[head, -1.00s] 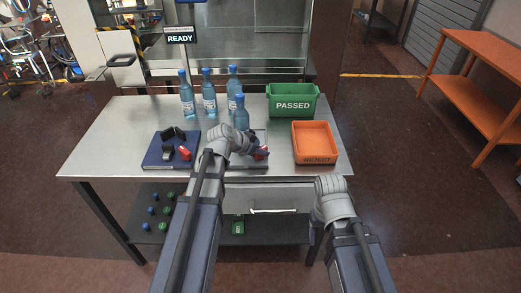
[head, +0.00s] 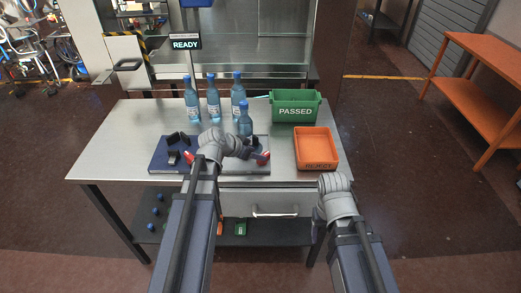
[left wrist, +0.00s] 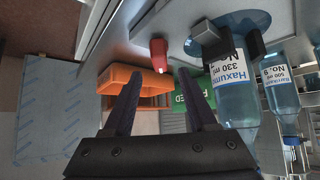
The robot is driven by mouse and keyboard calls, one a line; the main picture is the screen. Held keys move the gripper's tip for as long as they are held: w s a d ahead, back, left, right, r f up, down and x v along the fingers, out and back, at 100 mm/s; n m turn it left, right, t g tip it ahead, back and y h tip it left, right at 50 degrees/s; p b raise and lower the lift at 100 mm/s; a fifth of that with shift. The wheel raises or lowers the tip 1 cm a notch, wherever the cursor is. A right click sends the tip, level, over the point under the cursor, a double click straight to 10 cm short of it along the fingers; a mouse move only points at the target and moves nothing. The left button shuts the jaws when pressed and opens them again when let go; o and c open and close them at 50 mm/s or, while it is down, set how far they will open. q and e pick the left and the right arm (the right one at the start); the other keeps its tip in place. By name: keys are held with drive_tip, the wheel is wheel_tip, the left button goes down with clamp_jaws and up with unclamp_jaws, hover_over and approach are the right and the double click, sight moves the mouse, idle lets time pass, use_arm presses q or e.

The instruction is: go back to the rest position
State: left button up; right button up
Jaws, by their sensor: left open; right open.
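Several blue bottles (head: 213,99) stand on the steel table (head: 110,150). A green PASSED bin (head: 296,111) and an orange REJECT tray (head: 316,166) are at the right. Black parts (head: 174,157) and another red piece (head: 188,158) lie at the mat's left. An orange bench (head: 475,95) stands far right.

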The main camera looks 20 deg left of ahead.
use_arm(q)
drive_tip(key=shift+p+v, duration=0.3)
drive_tip(key=shift+v, duration=0.75)
use_arm(e)
drive_tip(key=shift+r, duration=0.75)
use_arm(q)
drive_tip(key=s+d+f+n+g+y, duration=0.1)
drive_tip(key=s+d+f+g+y, duration=0.2)
drive_tip(key=s+d, duration=0.5)
drive_tip(key=s+d+f+n+g+y, duration=0.1)
drive_tip(key=s+d+f+g+y, duration=0.1)
drive_tip(key=s+d+g, duration=0.3)
drive_tip(key=s+d+f, duration=0.1)
drive_tip(key=s+d, duration=0.2)
drive_tip(key=s, duration=0.3)
drive_tip(key=shift+s+d+y, duration=0.15)
drive_tip(key=shift+s+y, duration=0.05)
drive_tip(key=shift+y, duration=0.2)
